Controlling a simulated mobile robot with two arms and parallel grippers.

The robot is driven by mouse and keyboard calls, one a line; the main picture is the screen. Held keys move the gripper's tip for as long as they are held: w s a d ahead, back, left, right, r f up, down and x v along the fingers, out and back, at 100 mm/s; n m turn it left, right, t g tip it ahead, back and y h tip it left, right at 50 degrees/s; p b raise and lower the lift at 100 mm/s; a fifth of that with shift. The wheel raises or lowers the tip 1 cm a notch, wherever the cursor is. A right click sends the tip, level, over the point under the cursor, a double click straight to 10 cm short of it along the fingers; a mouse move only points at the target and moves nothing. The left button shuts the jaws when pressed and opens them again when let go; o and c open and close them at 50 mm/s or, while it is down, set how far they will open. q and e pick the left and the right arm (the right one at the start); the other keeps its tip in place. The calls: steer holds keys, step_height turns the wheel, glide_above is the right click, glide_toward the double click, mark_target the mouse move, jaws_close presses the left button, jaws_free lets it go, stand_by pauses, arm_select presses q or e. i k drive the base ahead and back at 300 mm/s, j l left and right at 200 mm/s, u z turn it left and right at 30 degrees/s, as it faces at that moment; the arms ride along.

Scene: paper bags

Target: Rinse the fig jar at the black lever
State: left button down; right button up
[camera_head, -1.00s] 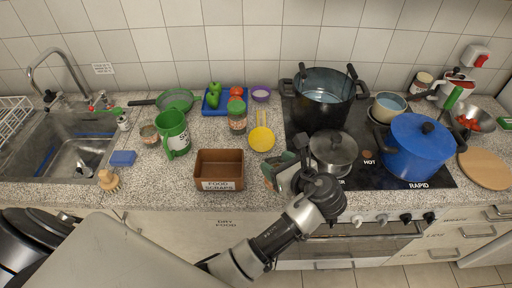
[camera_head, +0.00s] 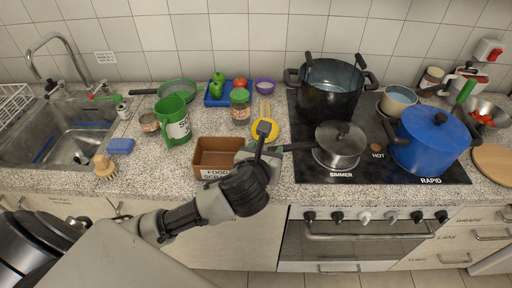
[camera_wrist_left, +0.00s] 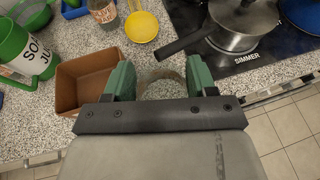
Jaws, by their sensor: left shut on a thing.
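My left gripper (camera_head: 258,150) is over the counter between the brown box and the saucepan. In the left wrist view its green fingers (camera_wrist_left: 161,82) are shut on a clear, round-rimmed glass jar (camera_wrist_left: 161,90), with the speckled counter showing through it. Its label is not visible, so I cannot confirm it is the fig jar. In the head view the gripper hides it. My right gripper is out of view.
The brown food scraps box (camera_head: 215,155) is just left of the gripper, the saucepan (camera_head: 340,143) just right. A green jug (camera_head: 174,122), green-lidded jar (camera_head: 240,105), small jar (camera_head: 149,122), blue sponge (camera_head: 120,146) and brush (camera_head: 105,167) stand toward the sink.

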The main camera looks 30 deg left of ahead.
mark_target(62, 83)
steer(key=k+j+u, duration=0.25)
steer(key=j, duration=0.5)
steer(key=j+u, duration=0.2)
steer(key=j, duration=0.5)
steer(key=i+j+u, duration=0.15)
steer(key=j, duration=0.25)
steer(key=i+j+u, duration=0.15)
steer(key=j, duration=0.2)
steer(key=i+j+u, duration=0.2)
steer(key=j, duration=0.15)
